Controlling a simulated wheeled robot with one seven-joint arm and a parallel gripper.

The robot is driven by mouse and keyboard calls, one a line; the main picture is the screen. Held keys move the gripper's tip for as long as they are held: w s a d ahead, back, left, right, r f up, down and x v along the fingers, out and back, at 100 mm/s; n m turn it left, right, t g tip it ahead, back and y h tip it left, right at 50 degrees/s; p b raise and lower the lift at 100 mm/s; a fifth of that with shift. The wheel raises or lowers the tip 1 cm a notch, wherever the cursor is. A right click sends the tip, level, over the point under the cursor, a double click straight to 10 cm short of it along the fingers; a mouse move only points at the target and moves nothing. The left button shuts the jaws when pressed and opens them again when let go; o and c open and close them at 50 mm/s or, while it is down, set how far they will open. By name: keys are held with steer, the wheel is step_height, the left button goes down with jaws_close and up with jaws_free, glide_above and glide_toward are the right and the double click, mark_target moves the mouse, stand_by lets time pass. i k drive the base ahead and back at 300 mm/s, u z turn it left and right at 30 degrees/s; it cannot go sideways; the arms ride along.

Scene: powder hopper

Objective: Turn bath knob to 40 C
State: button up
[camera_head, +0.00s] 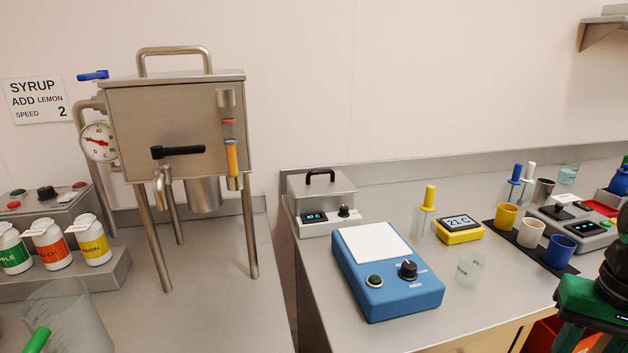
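The bath (322,190) is a steel box with a black handle on its lid, standing at the back left of the right-hand counter. Its small dark display (314,217) shows blue digits that look like 40 C, though they are tiny. The black bath knob (343,211) is on the front to the right of the display; its pointer is too small to read. Part of my black and green arm end, with my gripper (588,338), shows at the lower right edge, far from the knob. Its fingertips are cut off by the frame.
A blue stirrer (385,280) with a white plate stands in front of the bath. A yellow thermometer reading 21 C (459,229), a glass beaker (470,268) and coloured cups (506,217) lie between. A steel hopper (180,130) stands left, beyond a gap between counters.

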mark_target(343, 213)
steer(key=z, duration=1.35)
steer(key=k, duration=1.3)
steer(key=u, duration=1.25)
steer(key=i, duration=1)
